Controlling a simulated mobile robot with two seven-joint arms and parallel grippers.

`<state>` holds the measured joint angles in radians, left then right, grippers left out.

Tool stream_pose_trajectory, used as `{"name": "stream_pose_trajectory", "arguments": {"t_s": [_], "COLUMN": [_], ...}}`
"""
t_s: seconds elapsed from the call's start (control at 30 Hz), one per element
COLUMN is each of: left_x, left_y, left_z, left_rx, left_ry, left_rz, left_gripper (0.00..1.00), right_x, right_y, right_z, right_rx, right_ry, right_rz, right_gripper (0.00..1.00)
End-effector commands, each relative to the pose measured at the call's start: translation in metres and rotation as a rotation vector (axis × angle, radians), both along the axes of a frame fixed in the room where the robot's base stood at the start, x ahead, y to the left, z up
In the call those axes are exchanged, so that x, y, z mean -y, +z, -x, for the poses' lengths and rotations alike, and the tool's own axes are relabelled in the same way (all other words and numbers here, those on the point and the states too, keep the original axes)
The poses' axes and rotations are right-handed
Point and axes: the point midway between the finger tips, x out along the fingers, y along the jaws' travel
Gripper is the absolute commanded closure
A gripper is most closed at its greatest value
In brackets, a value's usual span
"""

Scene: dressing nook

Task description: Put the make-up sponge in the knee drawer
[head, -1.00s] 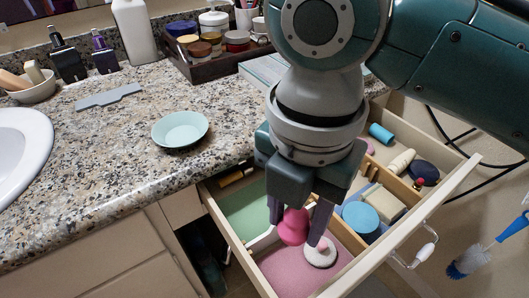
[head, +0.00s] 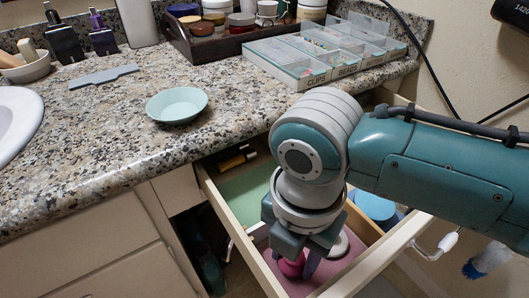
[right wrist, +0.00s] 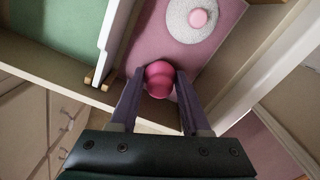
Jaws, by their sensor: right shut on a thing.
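The pink make-up sponge (head: 291,266) is rounded with a narrower neck. My right gripper (head: 294,262) is shut on it, pointing down inside the open knee drawer (head: 226,217). In the right wrist view the sponge (right wrist: 159,80) sits between the two fingertips, above the pink-lined compartment (right wrist: 152,38). I cannot tell whether it touches the drawer floor. A white round puff with a pink knob (right wrist: 194,22) lies in the same compartment. My left gripper is not in view.
A divider (right wrist: 112,45) separates the pink part from a green-lined compartment (head: 243,197). On the granite counter are a pale green dish (head: 177,104), a grey comb-like piece (head: 103,77) and a lidded organizer (head: 300,70).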

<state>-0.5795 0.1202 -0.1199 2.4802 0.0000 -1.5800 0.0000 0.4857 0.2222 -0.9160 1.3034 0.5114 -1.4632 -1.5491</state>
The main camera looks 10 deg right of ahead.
Motion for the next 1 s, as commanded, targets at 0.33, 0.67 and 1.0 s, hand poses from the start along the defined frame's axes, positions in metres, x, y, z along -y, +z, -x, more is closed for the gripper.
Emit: {"name": "stream_pose_trajectory", "arguments": {"t_s": [0.33, 0.67, 1.0], "left_x": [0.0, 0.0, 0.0], "left_y": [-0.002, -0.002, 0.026], "left_z": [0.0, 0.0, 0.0], "left_rx": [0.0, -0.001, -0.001], "left_ry": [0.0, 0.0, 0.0], "left_rz": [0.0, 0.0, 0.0], "left_gripper": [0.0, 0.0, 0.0], "right_x": [0.0, 0.0, 0.0], "right_y": [-0.003, -0.002, 0.048], "right_z": [0.0, 0.0, -0.001], "right_rx": [-0.001, 0.0, 0.004], "right_ry": [-0.001, -0.001, 0.0], "right_rz": [0.001, 0.0, -0.001], "right_gripper": [0.37, 0.23, 0.23]}}
